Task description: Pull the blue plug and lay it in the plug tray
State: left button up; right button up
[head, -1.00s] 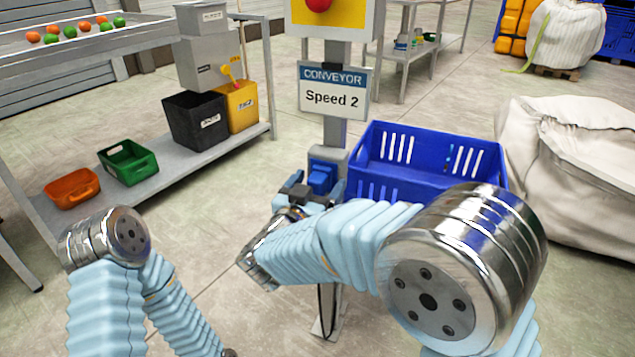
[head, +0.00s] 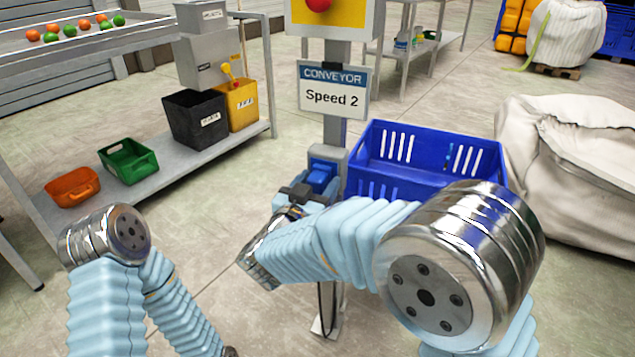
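A blue plug (head: 321,173) sits on the grey post below the "Speed 2" sign, upright at the post's housing. My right gripper (head: 312,194) is right at the plug, on its near side. Its fingers are small and partly hidden by its own dark body, so I cannot tell whether they are shut on the plug or apart around it. My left arm comes in at the lower left and its gripper is out of the picture. No tray is clearly marked as the plug tray; an orange tray (head: 72,187) and a green tray (head: 128,161) stand on the low shelf.
The post carries a conveyor sign (head: 333,88) and a yellow box with a red button (head: 318,4). A blue crate (head: 425,158) stands just right of the post. Black (head: 196,118) and yellow (head: 242,104) bins share the low shelf (head: 170,168). Open floor lies between shelf and post.

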aim_at(314, 190)
grip_shut()
jog(key=shift+p+v, duration=0.3)
jog(key=shift+v, duration=2.75)
